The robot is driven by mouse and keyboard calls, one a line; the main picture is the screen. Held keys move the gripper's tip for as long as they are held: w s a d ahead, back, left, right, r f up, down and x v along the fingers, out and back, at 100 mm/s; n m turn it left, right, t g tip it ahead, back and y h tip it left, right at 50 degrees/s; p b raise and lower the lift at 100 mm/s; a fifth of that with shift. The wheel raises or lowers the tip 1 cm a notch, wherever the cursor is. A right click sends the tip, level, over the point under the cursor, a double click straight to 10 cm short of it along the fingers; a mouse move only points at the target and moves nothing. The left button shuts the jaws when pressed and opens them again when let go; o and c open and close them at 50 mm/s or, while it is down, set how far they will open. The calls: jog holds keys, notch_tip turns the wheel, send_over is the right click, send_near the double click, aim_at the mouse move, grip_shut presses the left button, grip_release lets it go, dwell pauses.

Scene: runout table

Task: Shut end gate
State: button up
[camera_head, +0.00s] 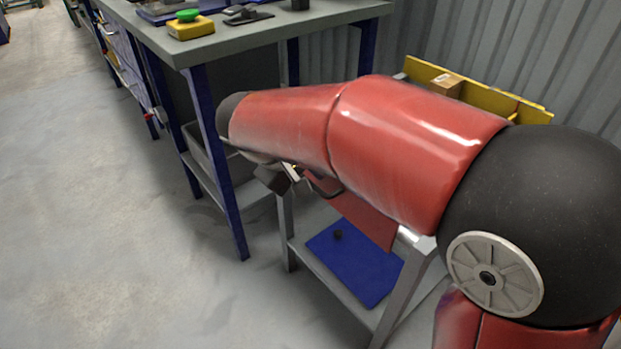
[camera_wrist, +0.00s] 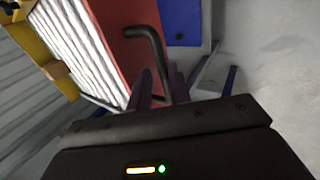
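The end gate (camera_wrist: 108,22) is a red panel at the end of the white rollers (camera_wrist: 75,35) in the wrist view. In the head view, part of the gate (camera_head: 365,217) shows slanting down below my arm. A black bent bar handle (camera_wrist: 157,50) stands out from it. My gripper (camera_wrist: 162,76) has its two dark fingers apart, with the handle's bar running between them in the picture. I cannot tell whether the fingers touch the bar. In the head view, my arm hides most of the roller table and my fingertips.
Yellow side rails (camera_head: 492,101) with a cardboard box (camera_head: 446,84) are behind my arm. A blue sheet (camera_head: 355,262) with a small dark knob lies on the lower shelf. The floor at left is clear.

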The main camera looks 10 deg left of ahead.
jog(key=shift+s+a+r, duration=0.15)
jog(key=shift+s+r, duration=0.05)
jog(key=shift+r, duration=0.6)
jog(key=shift+s+a+r, duration=0.2)
jog(key=shift+r, duration=0.65)
jog(key=shift+s+a+r, duration=0.15)
jog(key=shift+s+r, duration=0.05)
jog(key=shift+r, duration=0.6)
jog(key=v, duration=0.7)
jog(key=shift+s+r, duration=0.15)
jog(key=shift+r, duration=0.2)
